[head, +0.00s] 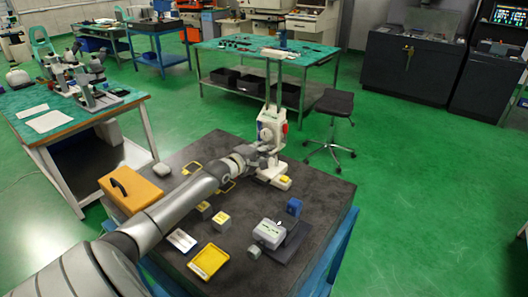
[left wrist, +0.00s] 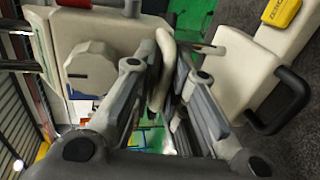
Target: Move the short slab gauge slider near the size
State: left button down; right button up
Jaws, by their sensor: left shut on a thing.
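The slab gauge (head: 271,126) stands upright on the dark slab table (head: 325,195) in the head view. It has two thin vertical columns and a cream slider body with a red part on its right side. Its cream base (head: 272,176) carries a yellow label. My left gripper (head: 264,149) is at the front left of the slider. In the left wrist view its fingers (left wrist: 168,100) are closed around a curved cream handle (left wrist: 163,68). The cream slider body (left wrist: 95,68) fills the upper left there. I cannot read any scale or size mark. My right gripper is not in view.
An orange case (head: 130,190) lies on the slab's left, with yellow-topped blocks (head: 221,221) and a yellow tray (head: 208,262) in front. A grey instrument (head: 275,234) and a blue block (head: 295,206) stand at the front right. The slab's right part is clear. A stool (head: 333,105) stands behind.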

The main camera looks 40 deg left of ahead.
pick_arm(q)
jog(key=shift+f+b, duration=0.3)
jog(key=shift+f, duration=0.15)
jog(key=shift+r, duration=0.1)
jog(key=c, duration=1.6)
grip_release()
jog(key=shift+o, duration=0.4)
jog(key=shift+r, duration=0.1)
jog(key=v, duration=1.2)
jog(key=shift+d, duration=0.1)
